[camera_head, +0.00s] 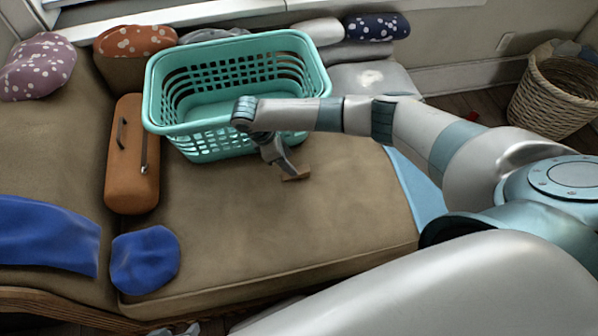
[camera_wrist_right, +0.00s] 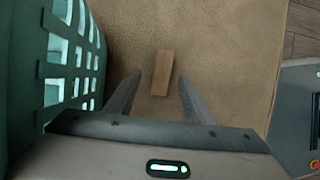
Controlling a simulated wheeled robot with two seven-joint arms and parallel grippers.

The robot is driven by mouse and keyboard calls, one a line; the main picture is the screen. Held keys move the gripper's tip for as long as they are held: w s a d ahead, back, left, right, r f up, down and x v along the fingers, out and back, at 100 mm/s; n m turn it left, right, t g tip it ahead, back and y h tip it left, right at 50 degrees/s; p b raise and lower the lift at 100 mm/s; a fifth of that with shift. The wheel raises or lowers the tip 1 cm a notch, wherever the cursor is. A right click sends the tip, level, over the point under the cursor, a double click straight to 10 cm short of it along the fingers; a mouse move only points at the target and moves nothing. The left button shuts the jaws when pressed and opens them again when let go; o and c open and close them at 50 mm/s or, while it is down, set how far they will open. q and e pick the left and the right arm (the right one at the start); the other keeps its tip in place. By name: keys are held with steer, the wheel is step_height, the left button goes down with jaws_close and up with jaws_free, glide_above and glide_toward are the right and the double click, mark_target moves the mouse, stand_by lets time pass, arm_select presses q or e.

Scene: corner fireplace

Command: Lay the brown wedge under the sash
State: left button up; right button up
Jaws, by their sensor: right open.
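The brown wedge (camera_head: 297,176) lies on the tan seat cushion (camera_head: 290,225), just in front of the teal basket. In the right wrist view the wedge (camera_wrist_right: 162,73) shows as a small wooden block lying lengthwise between my finger tips. My right gripper (camera_head: 285,169) is open and low over the cushion, with a gap on each side of the wedge; its fingers also show in the wrist view (camera_wrist_right: 160,80). A white window frame (camera_head: 170,17) runs along the top of the head view; I cannot tell which part is the sash. My left gripper is not in view.
A teal laundry basket (camera_head: 235,122) stands beside my right gripper. An orange-brown case (camera_head: 133,165) and a blue cushion (camera_head: 145,260) lie left. Several pillows line the back below the window. A wicker basket (camera_head: 555,100) stands far right. The seat's front is clear.

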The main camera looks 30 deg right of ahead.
mark_target(299, 170)
steer(key=x, duration=0.4)
steer(key=shift+s+d+b, duration=0.25)
steer(key=shift+s+b, duration=0.05)
steer(key=shift+s, duration=0.05)
steer(key=shift+d+f, duration=0.15)
steer(key=shift+f, duration=0.3)
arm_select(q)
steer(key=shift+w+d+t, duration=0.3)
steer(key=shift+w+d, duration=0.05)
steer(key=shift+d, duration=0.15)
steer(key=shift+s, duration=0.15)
arm_select(e)
steer(key=shift+c, duration=0.9)
steer(key=c, duration=0.9)
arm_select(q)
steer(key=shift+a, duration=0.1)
arm_select(e)
steer(key=shift+c, duration=0.6)
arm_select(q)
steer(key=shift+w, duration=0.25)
